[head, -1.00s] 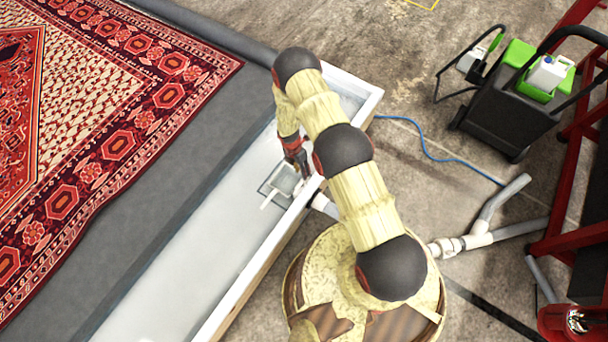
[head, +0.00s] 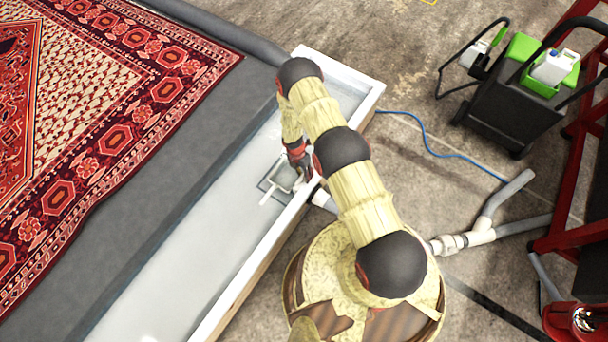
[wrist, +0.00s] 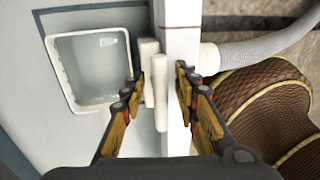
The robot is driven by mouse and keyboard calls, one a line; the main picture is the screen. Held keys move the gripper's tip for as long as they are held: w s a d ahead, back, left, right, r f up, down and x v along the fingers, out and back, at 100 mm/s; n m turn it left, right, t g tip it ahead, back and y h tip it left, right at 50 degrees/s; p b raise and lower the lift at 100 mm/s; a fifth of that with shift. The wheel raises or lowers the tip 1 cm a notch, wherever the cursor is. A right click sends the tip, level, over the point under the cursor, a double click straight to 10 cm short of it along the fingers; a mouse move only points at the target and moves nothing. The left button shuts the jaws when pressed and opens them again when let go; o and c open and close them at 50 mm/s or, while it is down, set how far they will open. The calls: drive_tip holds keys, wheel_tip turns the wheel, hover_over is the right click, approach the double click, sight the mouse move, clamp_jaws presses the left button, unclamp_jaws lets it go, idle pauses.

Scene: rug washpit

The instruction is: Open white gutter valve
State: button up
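The white gutter (head: 180,268) runs diagonally beside the rug, with a square basin (head: 283,178) set in its floor by the right wall. In the wrist view the basin (wrist: 97,72) is white-rimmed and seems to hold water. A small white upright piece, apparently the valve handle (wrist: 160,80), stands by the gutter wall (wrist: 182,35). My gripper (wrist: 160,88) is open, with one finger on each side of this handle and visible gaps to it. In the head view my gripper (head: 302,172) is low at the basin's edge, and my arm partly hides the wall there.
A grey-white pipe (head: 325,201) meets the gutter's outer side; more white piping (head: 465,241) lies on the floor at right. A black cart (head: 510,105), blue hose (head: 425,140) and red frame (head: 560,190) stand farther right. A patterned rug (head: 90,120) lies left.

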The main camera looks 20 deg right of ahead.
drive_tip(key=shift+c, duration=0.5)
clamp_jaws()
idle(0.3)
